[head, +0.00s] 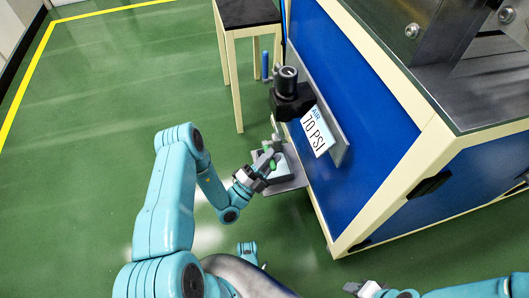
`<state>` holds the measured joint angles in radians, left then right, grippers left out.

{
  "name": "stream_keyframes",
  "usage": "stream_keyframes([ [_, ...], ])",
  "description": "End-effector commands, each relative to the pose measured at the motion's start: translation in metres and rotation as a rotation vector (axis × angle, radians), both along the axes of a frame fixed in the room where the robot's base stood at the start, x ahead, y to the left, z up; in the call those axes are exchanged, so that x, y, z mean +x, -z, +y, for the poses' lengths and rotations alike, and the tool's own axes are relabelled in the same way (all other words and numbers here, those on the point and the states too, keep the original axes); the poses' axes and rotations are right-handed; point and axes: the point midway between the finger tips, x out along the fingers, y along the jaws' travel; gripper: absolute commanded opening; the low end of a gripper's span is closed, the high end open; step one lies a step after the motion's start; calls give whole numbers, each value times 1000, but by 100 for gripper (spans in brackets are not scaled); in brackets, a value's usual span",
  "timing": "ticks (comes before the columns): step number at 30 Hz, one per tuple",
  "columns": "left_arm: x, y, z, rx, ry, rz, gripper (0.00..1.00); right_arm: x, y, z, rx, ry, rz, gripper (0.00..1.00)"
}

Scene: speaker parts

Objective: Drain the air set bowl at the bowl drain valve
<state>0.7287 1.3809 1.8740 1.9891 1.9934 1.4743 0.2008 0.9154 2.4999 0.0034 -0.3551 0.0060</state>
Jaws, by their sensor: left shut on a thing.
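The air set (292,103) is a black unit with a round knob on top, mounted on the blue side of the cabinet. A pale part that looks like its bowl (275,130) shows just below the black body. My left gripper (267,160) is under the air set, shut on a small part at the bottom of the bowl, apparently the drain valve, which the fingers mostly hide. My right gripper (358,288) is low at the bottom edge, away from the air set; its jaws are too small to judge.
A label reading "AIR 70 PSI" (318,131) is on a grey plate beside the air set. A small shelf (292,180) with a dark-edged tray is below. A dark-topped table (247,13) stands behind. The green floor at left is clear.

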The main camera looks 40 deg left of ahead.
Motion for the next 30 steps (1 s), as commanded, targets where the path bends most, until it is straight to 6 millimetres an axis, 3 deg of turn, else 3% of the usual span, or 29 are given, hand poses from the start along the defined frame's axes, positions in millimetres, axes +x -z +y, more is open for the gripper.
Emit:
stream_keyframes([
  [12,1,9,-8,110,-13,-99,0,0,3,-1,0,3,-1,45],
  [29,2,10,-7,129,-11,-114,0,1,3,-1,0,3,-1,45],
  [30,2,11,-6,129,-11,-114,37,1,3,-1,0,3,-1,45],
])
